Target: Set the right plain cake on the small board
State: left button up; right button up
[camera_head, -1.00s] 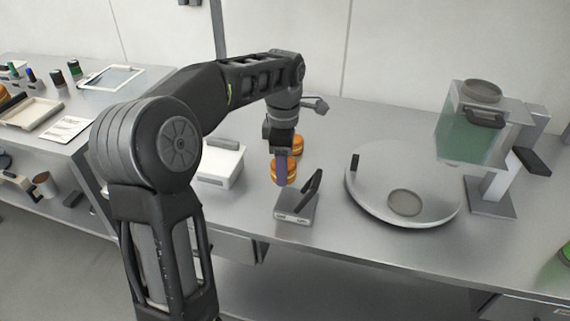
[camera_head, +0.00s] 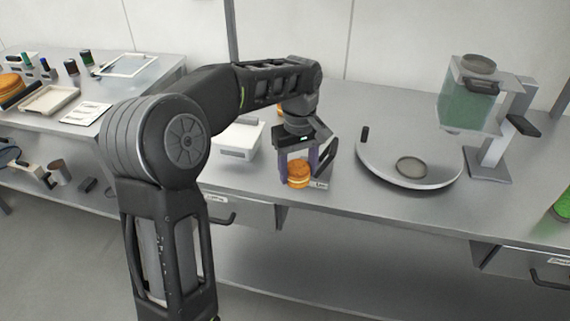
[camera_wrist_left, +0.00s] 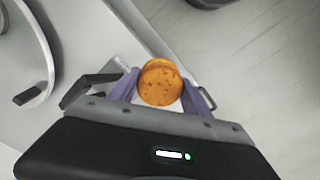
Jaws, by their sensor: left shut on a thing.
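My left gripper (camera_head: 299,168) is shut on a round, golden-brown plain cake (camera_head: 299,175), one purple finger on each side. In the left wrist view the cake (camera_wrist_left: 160,82) sits between the fingertips of the gripper (camera_wrist_left: 160,88). In the head view it overlaps the small grey stand (camera_head: 319,184), which is mostly hidden; I cannot tell its exact height. A second cake (camera_head: 281,111) shows partly behind my left arm. A small round grey disc (camera_head: 411,167), possibly the small board, lies on the large round turntable (camera_head: 440,186). My right gripper is out of view.
A dispenser (camera_head: 470,105) with a green tank stands right of the turntable. A white box (camera_head: 238,143) stands left of my gripper. The counter's front edge runs close by the held cake. A side table at left holds a tray (camera_head: 50,99) and small jars.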

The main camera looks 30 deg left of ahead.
pick_arm(q)
jog(key=w+d+f+m, duration=0.1)
jog(key=d+f+m, duration=0.1)
jog(key=d+m, duration=0.9)
jog(key=shift+w+d+f, duration=0.35)
jog(key=shift+w+d, duration=0.05)
jog(key=shift+d, duration=0.3)
